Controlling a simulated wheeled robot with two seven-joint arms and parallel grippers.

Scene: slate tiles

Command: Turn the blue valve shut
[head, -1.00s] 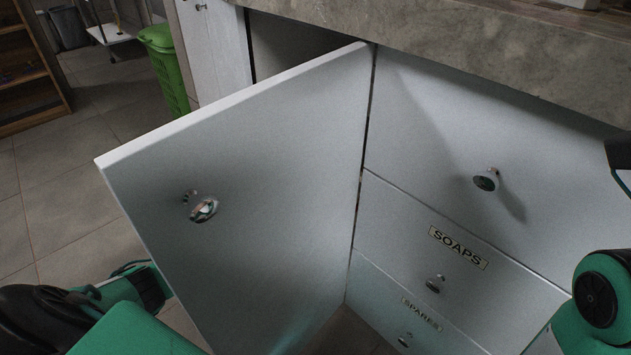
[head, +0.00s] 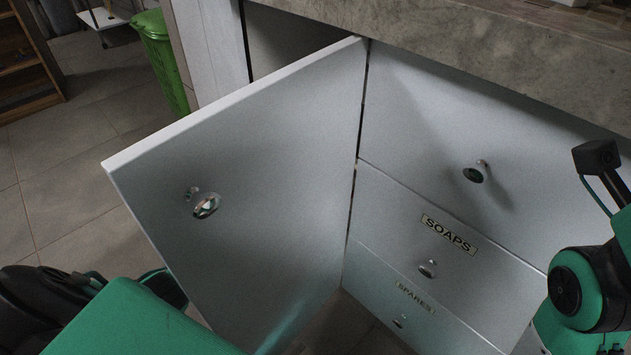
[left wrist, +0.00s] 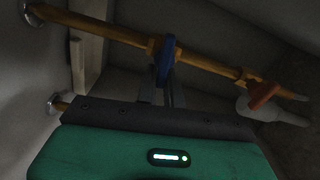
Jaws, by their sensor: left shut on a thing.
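The blue valve handle (left wrist: 166,56) sits on a brass-coloured pipe (left wrist: 110,31) in the dim left wrist view. My left gripper (left wrist: 168,82) reaches up to it, its fingers shut on the blue handle. In the head view the left gripper and the valve are hidden behind the open white cabinet door (head: 260,190); only part of my left arm shows at lower left. My right arm shows at the right edge of the head view, but I see no fingers of its gripper.
An orange-red handle (left wrist: 264,95) is on the same pipe, to the right of the blue one. Drawers labelled SOAPS (head: 449,235) and SPARES (head: 414,297) are right of the door, under a stone counter (head: 480,55). A green bin (head: 160,60) stands behind.

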